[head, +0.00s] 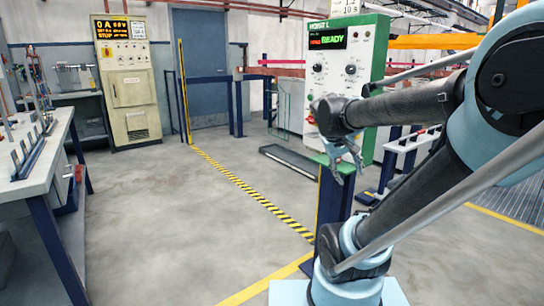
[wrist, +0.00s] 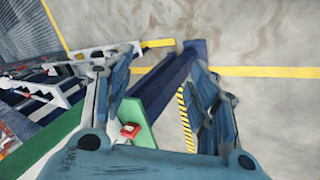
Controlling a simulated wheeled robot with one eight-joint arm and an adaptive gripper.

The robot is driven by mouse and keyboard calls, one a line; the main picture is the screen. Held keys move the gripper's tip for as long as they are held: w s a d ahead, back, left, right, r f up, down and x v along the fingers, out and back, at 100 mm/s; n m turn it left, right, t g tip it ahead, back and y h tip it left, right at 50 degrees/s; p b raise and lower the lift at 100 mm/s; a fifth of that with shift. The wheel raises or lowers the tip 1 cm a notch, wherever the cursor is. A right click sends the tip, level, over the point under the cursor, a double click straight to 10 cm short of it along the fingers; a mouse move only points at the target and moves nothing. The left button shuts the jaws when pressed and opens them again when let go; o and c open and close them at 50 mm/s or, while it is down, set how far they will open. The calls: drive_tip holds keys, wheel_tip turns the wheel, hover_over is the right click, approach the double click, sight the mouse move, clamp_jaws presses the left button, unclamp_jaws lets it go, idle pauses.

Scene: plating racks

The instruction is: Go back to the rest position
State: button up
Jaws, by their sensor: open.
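My gripper (head: 345,160) hangs in the air in front of the green-edged hoist control panel (head: 338,85), with its fingers pointing down. In the wrist view my gripper (wrist: 157,85) shows two blue-grey fingers spread apart, with nothing between them but the view of the post and floor below. The panel's screen reads READY. The arm reaches across the right half of the head view and hides part of what is behind it. In the wrist view a red button (wrist: 130,130) on the green panel side shows close to the left finger.
A dark blue post (head: 331,205) holds up the panel. A workbench (head: 30,155) with racks stands at the left. A beige cabinet (head: 130,90) and a blue door (head: 203,70) are at the back. A white rack stand (head: 410,145) is at the right. The middle floor is clear.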

drive_tip(key=s+a+f+m+y, duration=0.1)
drive_tip(key=s+a+f+y, duration=0.3)
drive_tip(key=s+f, duration=0.8)
drive_tip(key=shift+a+f+g+y, duration=0.3)
drive_tip(key=shift+a+y, duration=0.1)
drive_tip(key=shift+a, duration=0.8)
drive_tip(key=shift+w+f, duration=0.15)
drive_tip(key=shift+w, duration=0.25)
clamp_jaws()
idle(1.0)
